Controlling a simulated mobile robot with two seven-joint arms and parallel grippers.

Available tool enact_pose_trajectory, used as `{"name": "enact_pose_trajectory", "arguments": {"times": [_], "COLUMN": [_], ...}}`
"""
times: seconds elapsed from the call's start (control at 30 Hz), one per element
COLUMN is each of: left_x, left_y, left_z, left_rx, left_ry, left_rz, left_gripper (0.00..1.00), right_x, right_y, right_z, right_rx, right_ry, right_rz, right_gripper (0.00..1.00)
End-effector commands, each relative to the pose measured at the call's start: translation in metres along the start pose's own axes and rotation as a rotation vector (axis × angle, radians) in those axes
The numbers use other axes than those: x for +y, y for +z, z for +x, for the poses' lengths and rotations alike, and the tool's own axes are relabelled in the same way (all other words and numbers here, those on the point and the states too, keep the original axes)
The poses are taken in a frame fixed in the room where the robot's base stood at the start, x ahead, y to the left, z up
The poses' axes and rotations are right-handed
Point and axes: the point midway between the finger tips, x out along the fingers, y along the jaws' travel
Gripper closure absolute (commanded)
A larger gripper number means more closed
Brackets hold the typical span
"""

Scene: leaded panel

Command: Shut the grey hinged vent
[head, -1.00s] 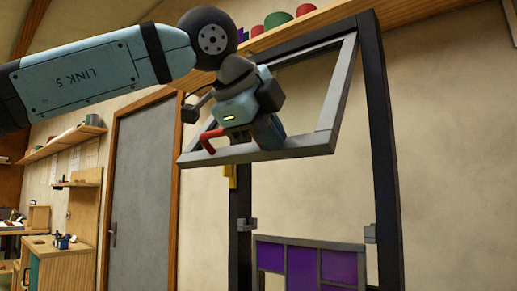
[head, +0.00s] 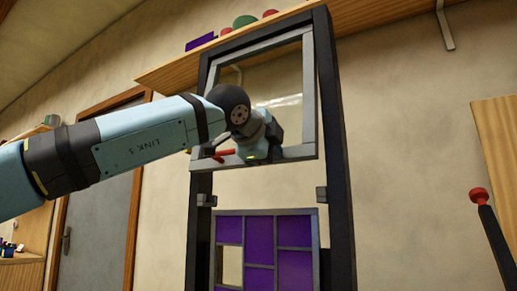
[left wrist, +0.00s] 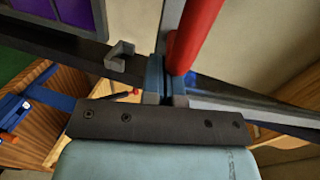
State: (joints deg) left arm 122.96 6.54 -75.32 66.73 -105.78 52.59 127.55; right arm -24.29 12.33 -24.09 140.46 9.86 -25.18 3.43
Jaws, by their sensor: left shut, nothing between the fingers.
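The grey hinged vent (head: 311,95) is a framed pane in the upper part of a dark upright frame (head: 338,180). It stands nearly in line with the frame, but its lower left corner overlaps the left post, so it looks slightly out. Its red handle (head: 223,154) sits on the bottom rail and shows large in the left wrist view (left wrist: 195,35). My left gripper (head: 262,152) is at the bottom rail beside the handle, its fingers (left wrist: 166,92) shut and empty. Contact with the rail is unclear. My right gripper is out of view.
A leaded panel of purple panes (head: 293,268) with one clear cell fills the lower frame. Small grey catches (head: 321,195) sit on the posts. A wooden shelf (head: 375,32) runs behind the top. A dark rod with a red knob (head: 478,195) stands at right.

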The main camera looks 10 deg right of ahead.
Motion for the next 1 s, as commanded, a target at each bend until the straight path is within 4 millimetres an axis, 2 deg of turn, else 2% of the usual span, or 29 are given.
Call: {"name": "enact_pose_trajectory", "arguments": {"times": [0.03,0.1,0.3,0.4,0.6,1.0], "left_x": [0.003,0.001,-0.003,-0.004,-0.005,-0.006], "left_y": [-0.001,-0.001,-0.001,-0.001,0.000,0.002], "left_z": [0.014,0.028,0.058,0.067,0.075,0.075], "left_rx": [0.000,0.000,0.001,0.000,-0.001,-0.002], "left_ry": [0.004,0.005,0.006,0.005,0.004,0.000], "left_rz": [-0.003,-0.003,-0.002,0.000,0.000,-0.001], "left_gripper": [1.00,1.00,1.00,1.00,1.00,1.00], "right_x": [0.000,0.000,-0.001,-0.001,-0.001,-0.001], "right_y": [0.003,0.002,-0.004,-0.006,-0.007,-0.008], "right_z": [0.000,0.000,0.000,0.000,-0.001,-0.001], "right_rx": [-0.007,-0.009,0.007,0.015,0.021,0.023], "right_ry": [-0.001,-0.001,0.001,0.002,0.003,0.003], "right_rz": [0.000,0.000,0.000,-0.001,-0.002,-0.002], "right_gripper": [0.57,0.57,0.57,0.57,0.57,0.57]}}
